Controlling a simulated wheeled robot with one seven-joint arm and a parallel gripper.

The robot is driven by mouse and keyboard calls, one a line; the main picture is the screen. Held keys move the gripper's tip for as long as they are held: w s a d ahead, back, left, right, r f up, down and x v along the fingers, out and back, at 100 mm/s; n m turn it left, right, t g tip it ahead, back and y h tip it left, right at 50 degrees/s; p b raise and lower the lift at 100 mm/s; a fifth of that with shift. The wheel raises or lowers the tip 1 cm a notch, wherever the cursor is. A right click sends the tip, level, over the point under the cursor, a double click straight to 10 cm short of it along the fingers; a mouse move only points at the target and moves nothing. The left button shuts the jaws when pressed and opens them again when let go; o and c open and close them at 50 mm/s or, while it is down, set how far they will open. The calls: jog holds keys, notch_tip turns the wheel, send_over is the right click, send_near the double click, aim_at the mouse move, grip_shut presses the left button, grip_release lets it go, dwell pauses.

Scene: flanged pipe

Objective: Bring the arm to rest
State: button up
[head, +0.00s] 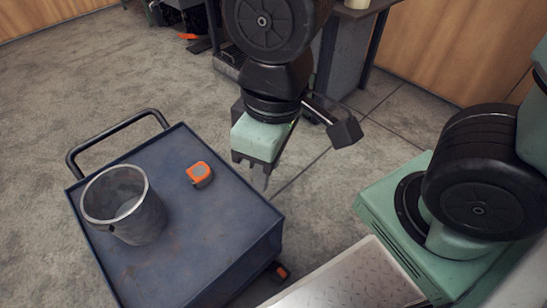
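My gripper (258,172) hangs from my arm in the upper middle of the head view, pointing down. It is above the floor, just past the right far edge of the blue cart. It has a pale green body with dark fingers below. The fingers are small and partly hidden by the body, so their opening does not show clearly. I see nothing hanging from them. My arm reaches out and down from the top of the view, with a dark box on a short bracket at the right of the wrist.
A blue cart (208,244) with a black handle stands at left. On it are a grey metal bucket (140,222) and an orange tape measure (200,174). A workbench (350,45) stands behind my arm. Bare grey floor (165,95) lies beyond the cart.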

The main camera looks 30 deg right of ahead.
jog(key=shift+s+d+r, duration=0.15)
jog(key=shift+s+d, duration=0.05)
jog(key=shift+d, duration=0.2)
jog(key=shift+r, duration=0.1)
notch_tip(320, 180, up, 33)
jog(key=p, duration=3.3)
jog(key=shift+r, duration=0.1)
